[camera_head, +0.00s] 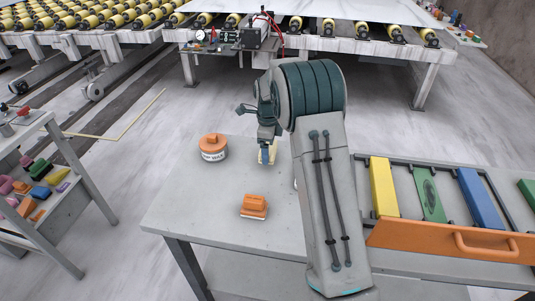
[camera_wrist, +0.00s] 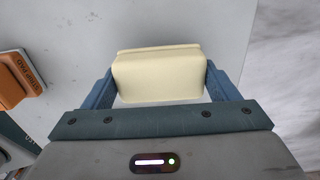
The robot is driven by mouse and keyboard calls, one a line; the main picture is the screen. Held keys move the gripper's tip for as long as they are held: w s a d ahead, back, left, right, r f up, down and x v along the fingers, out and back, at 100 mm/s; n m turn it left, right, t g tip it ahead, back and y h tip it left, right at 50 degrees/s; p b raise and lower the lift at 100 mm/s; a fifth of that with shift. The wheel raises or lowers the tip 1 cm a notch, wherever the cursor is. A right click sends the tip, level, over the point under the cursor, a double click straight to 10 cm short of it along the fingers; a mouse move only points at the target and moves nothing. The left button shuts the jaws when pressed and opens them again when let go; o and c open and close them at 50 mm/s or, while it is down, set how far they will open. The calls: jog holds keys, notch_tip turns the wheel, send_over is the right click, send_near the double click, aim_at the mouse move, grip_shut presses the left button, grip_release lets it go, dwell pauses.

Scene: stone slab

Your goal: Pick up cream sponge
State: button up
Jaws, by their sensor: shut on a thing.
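The cream sponge (camera_wrist: 160,75) is a pale, rounded block between the two blue fingers of my gripper (camera_wrist: 160,88) in the wrist view. A finger presses against each short side of it. In the head view a small part of the cream sponge (camera_head: 272,152) shows beside my gripper (camera_head: 266,155), over the grey table. My arm hides part of it there. I cannot tell whether the sponge touches the table top.
An orange block (camera_head: 254,206) and a round orange-topped container (camera_head: 213,148) stand on the grey table (camera_head: 190,200). An orange-fronted tray (camera_head: 440,238) with yellow, green and blue blocks is at the right. Bare table lies left of the orange block.

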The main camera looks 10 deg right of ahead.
jog(key=d+r+b, duration=0.1)
jog(key=d+r, duration=0.7)
jog(key=d, duration=0.3)
jog(key=shift+w+d+r, duration=0.2)
jog(key=shift+w+d, duration=0.1)
jog(key=shift+w, duration=0.05)
